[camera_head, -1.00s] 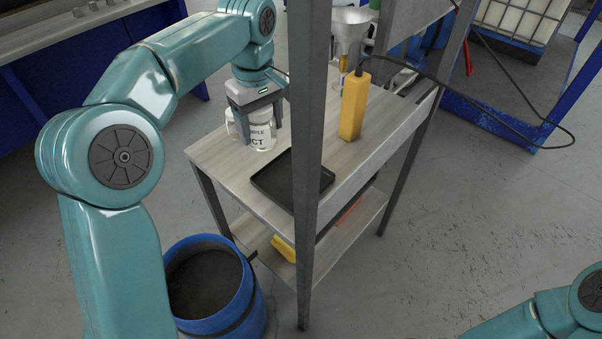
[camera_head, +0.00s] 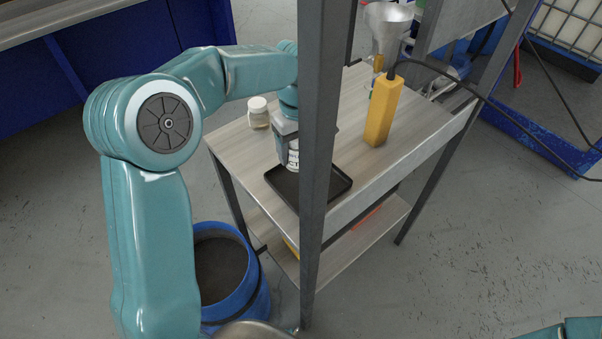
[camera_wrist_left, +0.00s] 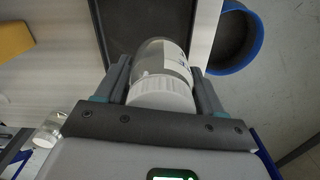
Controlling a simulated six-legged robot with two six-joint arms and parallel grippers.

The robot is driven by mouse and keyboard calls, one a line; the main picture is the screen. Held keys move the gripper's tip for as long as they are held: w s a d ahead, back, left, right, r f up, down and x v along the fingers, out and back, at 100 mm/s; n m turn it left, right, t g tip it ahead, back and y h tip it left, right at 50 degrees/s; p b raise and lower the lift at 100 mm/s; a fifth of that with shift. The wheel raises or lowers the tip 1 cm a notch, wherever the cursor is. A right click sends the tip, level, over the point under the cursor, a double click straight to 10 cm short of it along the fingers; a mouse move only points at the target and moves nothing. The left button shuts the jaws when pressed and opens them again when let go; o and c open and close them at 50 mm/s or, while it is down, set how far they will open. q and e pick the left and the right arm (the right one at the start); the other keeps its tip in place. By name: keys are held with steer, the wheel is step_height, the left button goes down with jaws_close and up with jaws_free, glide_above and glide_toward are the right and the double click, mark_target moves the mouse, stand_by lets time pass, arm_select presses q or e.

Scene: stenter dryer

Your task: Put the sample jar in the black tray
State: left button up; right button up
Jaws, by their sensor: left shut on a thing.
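The sample jar (camera_head: 294,158) is a clear jar with a white label and a white lid. My left gripper (camera_head: 286,150) is shut on it, and in the head view the jar is at the back edge of the black tray (camera_head: 345,186). I cannot tell whether it touches the tray. In the left wrist view the jar (camera_wrist_left: 165,75) is between the two fingers of my left gripper (camera_wrist_left: 163,85), lid toward the camera, with the dark tray (camera_wrist_left: 110,14) beyond it. A grey post hides part of the tray and gripper. My right gripper is not in view.
A second jar with a white lid (camera_head: 258,113) stands on the table (camera_head: 235,138) at the left. The grey post (camera_head: 318,120) rises in front. A blue bin (camera_head: 240,300) is on the floor.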

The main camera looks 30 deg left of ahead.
arm_select(q)
steer(key=f, duration=0.4)
steer(key=shift+s+d+f, duration=0.1)
steer(key=shift+s+f, duration=0.1)
steer(key=shift+s, duration=0.1)
step_height(320, 180, down, 4)
steer(key=shift+w+f, duration=0.15)
steer(key=shift+f, duration=0.2)
steer(key=shift+f, duration=0.1)
steer(key=o, duration=1.3)
steer(key=shift+r, duration=0.25)
step_height(320, 180, up, 12)
steer(key=shift+f, duration=0.1)
